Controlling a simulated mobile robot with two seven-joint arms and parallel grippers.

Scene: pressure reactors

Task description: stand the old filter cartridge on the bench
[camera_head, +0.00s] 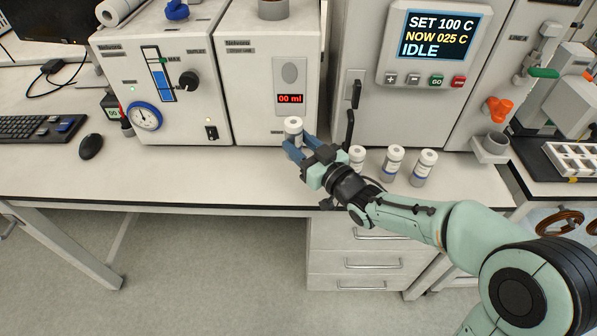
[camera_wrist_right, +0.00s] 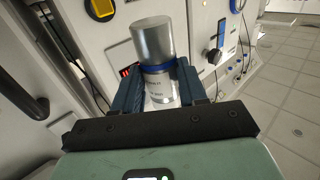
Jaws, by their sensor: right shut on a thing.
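My right gripper (camera_head: 298,148) is shut on a filter cartridge (camera_head: 293,127), a small pale cylinder. It is held about upright at the bench's back, in front of the reactor cabinet with the red "00 ml" display. In the right wrist view the cartridge (camera_wrist_right: 154,60) shows a silver end, a blue band and a white label between the dark blue fingers (camera_wrist_right: 158,90). The fingers hide its lower part, so I cannot tell whether it touches the bench (camera_head: 200,180). My left gripper is not in view.
Several similar cylinders, including one in the middle (camera_head: 392,163) and one at the right (camera_head: 424,167), stand on the bench right of my gripper. A mouse (camera_head: 91,146) and keyboard (camera_head: 38,128) lie at the left. The bench front between mouse and gripper is clear.

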